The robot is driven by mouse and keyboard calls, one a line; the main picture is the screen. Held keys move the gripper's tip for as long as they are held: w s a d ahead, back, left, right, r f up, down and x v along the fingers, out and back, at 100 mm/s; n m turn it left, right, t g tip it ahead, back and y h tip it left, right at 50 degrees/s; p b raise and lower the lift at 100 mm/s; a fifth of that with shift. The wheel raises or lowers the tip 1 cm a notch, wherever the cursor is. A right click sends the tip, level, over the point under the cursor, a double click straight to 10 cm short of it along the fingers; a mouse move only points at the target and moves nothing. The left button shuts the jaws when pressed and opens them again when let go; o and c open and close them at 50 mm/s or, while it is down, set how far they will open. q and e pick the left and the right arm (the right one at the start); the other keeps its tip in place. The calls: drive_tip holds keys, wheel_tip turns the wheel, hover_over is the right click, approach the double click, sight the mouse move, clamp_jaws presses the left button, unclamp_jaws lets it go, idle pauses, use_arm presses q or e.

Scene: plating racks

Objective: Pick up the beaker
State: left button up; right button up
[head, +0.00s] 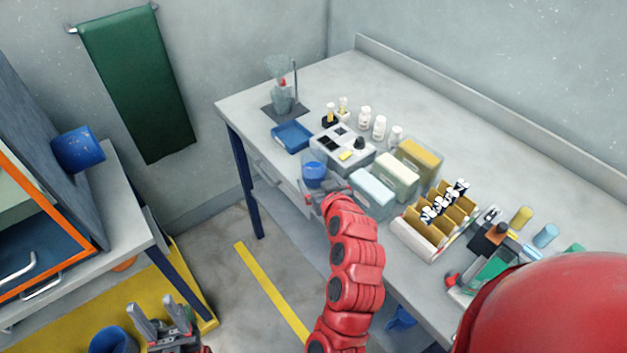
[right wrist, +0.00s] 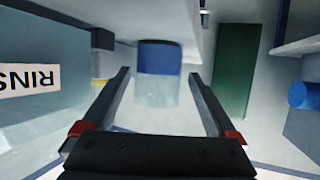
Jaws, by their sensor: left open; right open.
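The beaker (head: 315,173) is a clear cup with blue liquid, standing near the table's front edge in the head view. It also shows in the right wrist view (right wrist: 158,60), beyond and between the finger tips, with its blue part at the top of the picture. My right gripper (head: 320,190) is open and empty, close in front of the beaker. In the right wrist view its two fingers point towards the beaker, one to each side. My left gripper (head: 163,318) is open and empty at the lower left, away from the table.
A box lettered "RINS" (right wrist: 30,78) is close beside the right gripper. A grey block with dark slots (head: 343,146) stands behind the beaker, and a blue tray (head: 292,136) lies farther left. A wooden rack (head: 436,222) is to the right. The table's back strip is clear.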

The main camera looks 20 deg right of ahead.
sight(317, 176)
drive_tip(key=shift+w+d+p, duration=0.1)
drive_tip(key=shift+w+p, duration=0.25)
drive_tip(key=shift+w, duration=0.1)
drive_tip(key=p+x, duration=0.1)
drive_tip(key=x, duration=0.2)
drive_tip(key=shift+w+r, duration=0.15)
drive_tip(key=shift+w+f, duration=0.3)
drive_tip(key=shift+w, duration=0.2)
drive_tip(key=c, duration=1.2)
